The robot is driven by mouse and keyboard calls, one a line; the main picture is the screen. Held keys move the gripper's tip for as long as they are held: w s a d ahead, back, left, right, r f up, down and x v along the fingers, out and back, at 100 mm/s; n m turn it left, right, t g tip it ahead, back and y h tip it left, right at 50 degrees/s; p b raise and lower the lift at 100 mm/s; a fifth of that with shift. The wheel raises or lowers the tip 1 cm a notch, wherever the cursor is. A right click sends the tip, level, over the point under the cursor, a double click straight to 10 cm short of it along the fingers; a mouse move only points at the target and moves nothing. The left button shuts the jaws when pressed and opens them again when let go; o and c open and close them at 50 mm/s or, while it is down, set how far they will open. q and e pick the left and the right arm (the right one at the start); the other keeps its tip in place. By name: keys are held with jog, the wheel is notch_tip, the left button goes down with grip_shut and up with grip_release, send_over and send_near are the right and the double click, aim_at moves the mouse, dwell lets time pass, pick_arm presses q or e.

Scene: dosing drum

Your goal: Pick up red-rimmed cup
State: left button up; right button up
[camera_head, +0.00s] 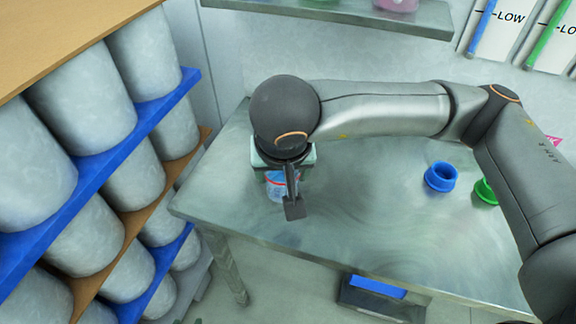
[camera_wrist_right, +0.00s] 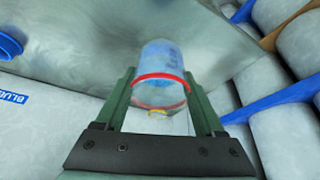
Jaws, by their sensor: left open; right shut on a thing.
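The red-rimmed cup (camera_wrist_right: 160,58) is clear and bluish with a red band around it. In the right wrist view it sits between the two green fingers of my right gripper (camera_wrist_right: 158,80), which is shut on it. In the head view the cup (camera_head: 274,187) shows at the left part of the metal table (camera_head: 340,215), partly hidden behind my right gripper (camera_head: 290,190). I cannot tell whether the cup's base touches the table. My left gripper is not in view.
A blue ring-shaped cup (camera_head: 440,176) and a green one (camera_head: 485,191) stand on the table to the right, the green partly hidden by my arm. A rack of grey drums (camera_head: 105,180) stands at the left. A shelf (camera_head: 340,12) runs behind. The table's middle is clear.

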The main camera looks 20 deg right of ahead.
jog(key=shift+s+a+r+b, duration=0.1)
jog(key=shift+s+a+r, duration=0.35)
jog(key=shift+s, duration=0.3)
jog(key=shift+s+a+r+b, duration=0.15)
jog(key=shift+s+a+r, duration=0.3)
jog(key=shift+s, duration=0.35)
jog(key=shift+s+a+r+b, duration=0.1)
jog(key=shift+s+a+r, duration=0.35)
jog(key=shift+s, duration=0.3)
jog(key=shift+f, duration=0.1)
